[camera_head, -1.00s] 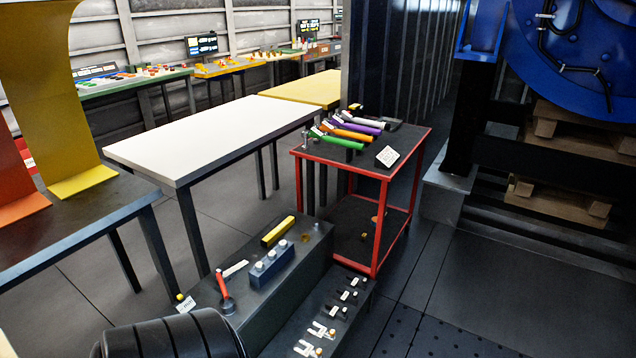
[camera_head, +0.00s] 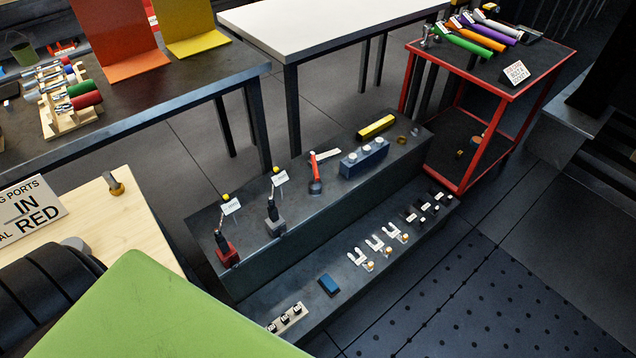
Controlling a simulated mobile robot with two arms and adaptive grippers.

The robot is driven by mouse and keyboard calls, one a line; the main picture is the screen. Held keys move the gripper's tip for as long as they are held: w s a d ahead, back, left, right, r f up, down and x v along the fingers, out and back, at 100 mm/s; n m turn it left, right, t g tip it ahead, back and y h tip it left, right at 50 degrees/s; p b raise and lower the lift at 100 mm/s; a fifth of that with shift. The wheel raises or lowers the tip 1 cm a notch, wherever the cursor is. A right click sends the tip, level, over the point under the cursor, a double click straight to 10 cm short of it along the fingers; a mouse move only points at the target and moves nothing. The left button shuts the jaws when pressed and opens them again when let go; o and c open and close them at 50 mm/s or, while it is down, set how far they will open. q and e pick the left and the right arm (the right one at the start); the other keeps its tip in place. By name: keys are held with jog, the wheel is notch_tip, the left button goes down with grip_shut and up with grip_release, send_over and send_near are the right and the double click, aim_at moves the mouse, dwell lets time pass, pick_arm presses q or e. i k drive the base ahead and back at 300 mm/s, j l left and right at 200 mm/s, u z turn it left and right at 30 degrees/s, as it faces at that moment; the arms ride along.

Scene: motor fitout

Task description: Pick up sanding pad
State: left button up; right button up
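A small blue block (camera_head: 329,284), which could be the sanding pad, lies flat on the lower step of the dark two-level bench (camera_head: 225,283). It lies between a pale strip holding several small black pieces (camera_head: 287,316) and a row of white forked parts (camera_head: 375,243). No label on the block can be read. Neither gripper shows, and nothing touches the block. A black ribbed part (camera_head: 45,300), perhaps of my own arm, is at the lower left.
A large green surface (camera_head: 150,315) fills the bottom left foreground. The upper step holds a red-based tool (camera_head: 228,252), a grey-based tool (camera_head: 274,220) and a blue holder (camera_head: 364,158). A red-framed cart (camera_head: 460,185) stands behind right. Perforated floor (camera_head: 470,300) at right is clear.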

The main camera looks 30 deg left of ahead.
aim_at(328, 284)
jog(key=u, duration=0.75)
